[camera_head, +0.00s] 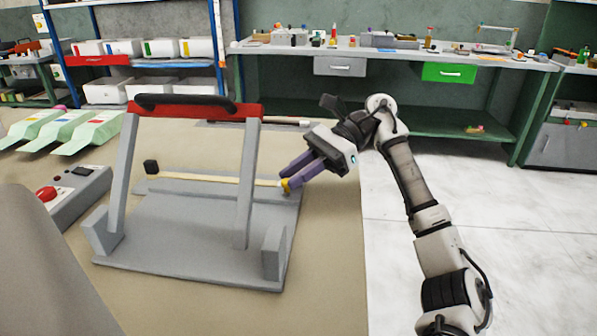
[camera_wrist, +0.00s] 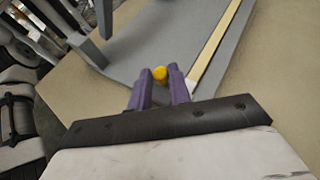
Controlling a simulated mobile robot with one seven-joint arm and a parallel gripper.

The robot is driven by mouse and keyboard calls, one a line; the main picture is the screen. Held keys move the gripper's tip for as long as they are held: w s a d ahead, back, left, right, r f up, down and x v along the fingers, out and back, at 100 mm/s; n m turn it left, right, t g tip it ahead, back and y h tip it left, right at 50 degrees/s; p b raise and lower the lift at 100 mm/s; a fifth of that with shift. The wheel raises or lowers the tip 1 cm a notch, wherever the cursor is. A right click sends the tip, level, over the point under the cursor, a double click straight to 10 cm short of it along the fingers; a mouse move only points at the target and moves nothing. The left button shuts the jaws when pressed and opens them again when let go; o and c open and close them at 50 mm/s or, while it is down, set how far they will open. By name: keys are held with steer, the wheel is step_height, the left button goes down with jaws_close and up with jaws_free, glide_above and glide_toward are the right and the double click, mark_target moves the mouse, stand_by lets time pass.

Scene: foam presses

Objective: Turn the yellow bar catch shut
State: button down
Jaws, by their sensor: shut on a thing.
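The yellow bar catch (camera_head: 286,184) is a small yellow piece at the right end of a pale strip on the grey press. In the wrist view the yellow catch (camera_wrist: 160,73) shows between the fingertips. My gripper (camera_head: 288,179) reaches in from the right, its purple fingers closed on the catch; the fingers also show in the wrist view (camera_wrist: 160,80). The grey press (camera_head: 180,230) lies on the table with its frame raised, topped by a red crossbar (camera_head: 195,109) with a black handle. The fingers hide part of the catch, so I cannot tell its exact angle.
A grey control box (camera_head: 75,194) with a red knob stands left of the press. Green-and-white packs (camera_head: 80,130) lie at the far left. The tan tabletop (camera_head: 335,240) is clear to the right of the press. Shelves and a workbench (camera_head: 400,55) stand behind.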

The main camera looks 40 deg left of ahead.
steer(key=shift+a+n+h, duration=0.15)
steer(key=shift+n+h, duration=0.55)
steer(key=shift+h, duration=0.1)
steer(key=c, duration=1.3)
jaws_free()
steer(key=shift+w, duration=0.1)
steer(key=shift+p+v, duration=0.4)
steer(key=shift+v, duration=1)
steer(key=shift+w+r+g+p, duration=0.15)
steer(key=shift+w+r+p, duration=0.2)
steer(key=shift+w+p, duration=0.25)
steer(key=shift+w+r+g+p, duration=0.15)
steer(key=shift+w+r+p, duration=0.15)
steer(key=shift+w+p, duration=0.25)
steer(key=p, duration=0.1)
steer(key=w+p, duration=0.1)
steer(key=shift+w+d+r+p, duration=0.2)
steer(key=shift+w+d+p, duration=0.1)
steer(key=shift+d, duration=0.1)
steer(key=shift+w, duration=0.1)
